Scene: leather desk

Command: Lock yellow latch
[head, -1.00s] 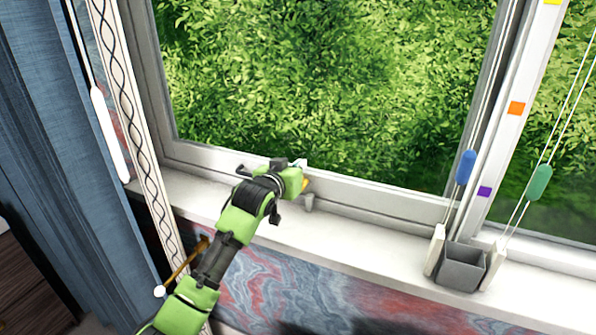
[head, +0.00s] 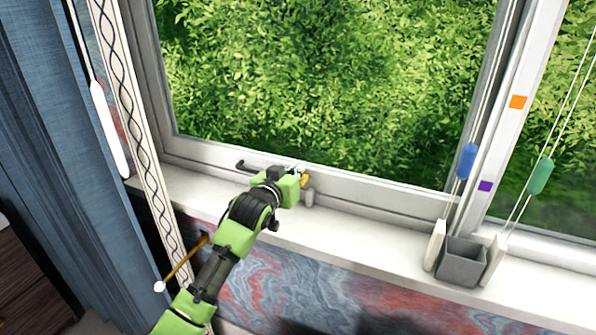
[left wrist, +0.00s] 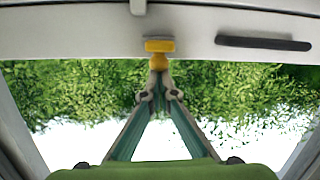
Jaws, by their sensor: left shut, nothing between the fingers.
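The yellow latch (head: 304,181) is on the bottom rail of the window frame, partly hidden by my left gripper (head: 297,171) in the head view. In the left wrist view the yellow latch (left wrist: 159,46) shows as a wide bar with a short stem. My left gripper (left wrist: 159,82) is shut and empty, its fingertips meeting at the end of that stem. I cannot tell whether they touch it. My right gripper is not in view.
A dark bar handle (left wrist: 262,43) is on the rail beside the latch. A small grey peg (head: 309,197) stands just below the latch. A grey square cup (head: 460,264) is on the sill at right, near cords with blue (head: 467,162) and green (head: 541,177) pulls. Curtains hang at left.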

